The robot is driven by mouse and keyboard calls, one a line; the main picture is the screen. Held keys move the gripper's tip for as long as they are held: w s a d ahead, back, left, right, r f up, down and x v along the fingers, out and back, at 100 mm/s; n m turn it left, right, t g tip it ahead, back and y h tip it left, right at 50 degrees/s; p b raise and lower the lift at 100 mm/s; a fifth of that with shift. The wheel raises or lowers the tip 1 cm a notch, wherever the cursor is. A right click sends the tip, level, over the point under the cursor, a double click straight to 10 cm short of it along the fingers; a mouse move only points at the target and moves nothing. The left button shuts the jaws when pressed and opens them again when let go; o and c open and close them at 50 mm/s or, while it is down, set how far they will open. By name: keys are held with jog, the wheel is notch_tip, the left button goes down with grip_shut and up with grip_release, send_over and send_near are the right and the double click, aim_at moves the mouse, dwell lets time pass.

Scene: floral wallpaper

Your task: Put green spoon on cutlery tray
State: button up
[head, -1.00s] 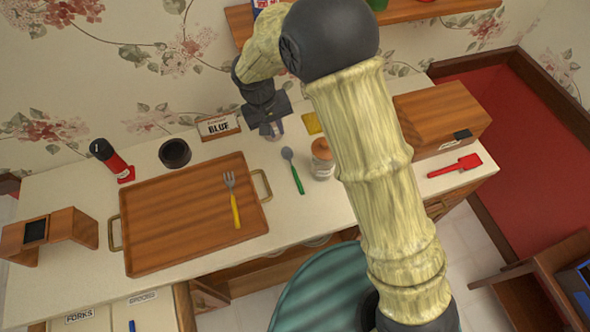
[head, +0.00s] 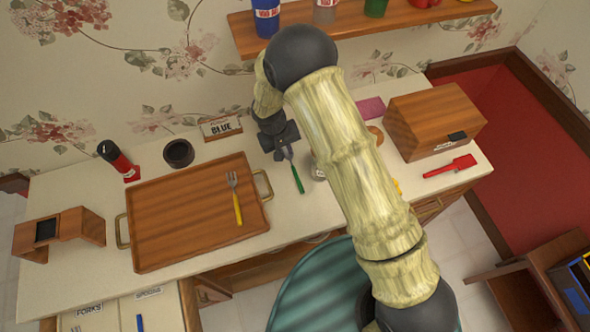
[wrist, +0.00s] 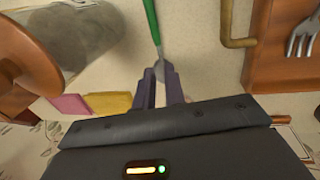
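The green spoon (head: 298,180) lies on the pale counter, right of the tray, its green handle toward the front. In the wrist view its green handle (wrist: 151,22) runs up from its grey bowl. My gripper (head: 284,152) is low over the bowl end. In the wrist view the two fingers of my gripper (wrist: 159,72) stand apart, one on each side of the bowl. Contact with the spoon is not clear. The wooden cutlery tray (head: 185,225) with brass handles holds a yellow-handled fork (head: 236,197) near its right side.
A jar (head: 318,170) stands close right of the spoon, partly behind my arm. A "BLUE" sign (head: 221,127), a dark cup (head: 178,153) and a red-black bottle (head: 117,159) stand behind the tray. A wooden box (head: 433,120) and a red spatula (head: 450,166) are at the right.

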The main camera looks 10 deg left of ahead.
aim_at(292, 163)
jog(key=shift+d+f, duration=0.1)
jog(key=shift+f, duration=0.6)
jog(key=shift+d+f+p, duration=0.15)
jog(key=shift+f+p, duration=0.25)
jog(key=shift+p, duration=0.25)
jog(key=f+p, duration=0.2)
jog(key=f, duration=0.1)
jog(key=shift+w+d+f, duration=0.1)
jog(key=shift+d+f, duration=0.15)
jog(key=shift+d, duration=0.15)
jog(key=shift+w+f, duration=0.15)
jog(key=shift+f, duration=0.25)
jog(key=shift+s, duration=0.2)
jog(key=shift+w, duration=0.2)
jog(key=shift+c, duration=0.2)
